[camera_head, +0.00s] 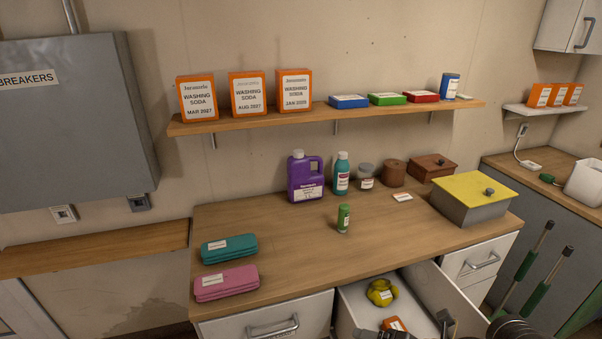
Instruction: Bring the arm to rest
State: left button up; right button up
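My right arm comes in at the bottom right edge, and dark parts of my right gripper (420,329) show low over the open drawer (362,322). Its fingertips are mostly cut off by the frame edge, so I cannot tell whether it is open or holds anything. My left gripper is not in view. In the drawer lie a yellow rounded item (381,292) and an orange box (394,325), the box close to my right gripper.
The counter (290,245) holds teal (229,249) and pink (226,282) bundles, a green bottle (343,218), a purple jug (305,178) and a yellow-lidded box (473,197). A shelf (330,115) hangs above. Green-handled tools (541,290) stand at right. The counter's middle is clear.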

jog(key=s+d+f+m+g+h, duration=0.3)
jog(key=s+f+m, duration=0.45)
jog(key=m, duration=0.75)
jog(key=s+d+f+m+g+h, duration=0.1)
jog(key=s+d+f+m+h, duration=0.3)
jog(key=s+m, duration=0.85)
notch_tip(320, 180, down, 35)
jog(key=d+m+g+b, duration=0.1)
jog(key=d+m+b, duration=0.1)
jog(key=b, duration=0.4)
jog(key=s+d+f+b, duration=0.1)
jog(key=s+f+b, duration=0.1)
jog(key=s+f, duration=0.5)
jog(key=s+d+f+g+b, duration=0.1)
jog(key=s+d+f+b, duration=0.1)
jog(key=s+f, duration=0.5)
jog(key=shift+s+d+f+b, duration=0.15)
jog(key=shift+s+f+b, duration=0.2)
jog(key=shift+f, duration=1.85)
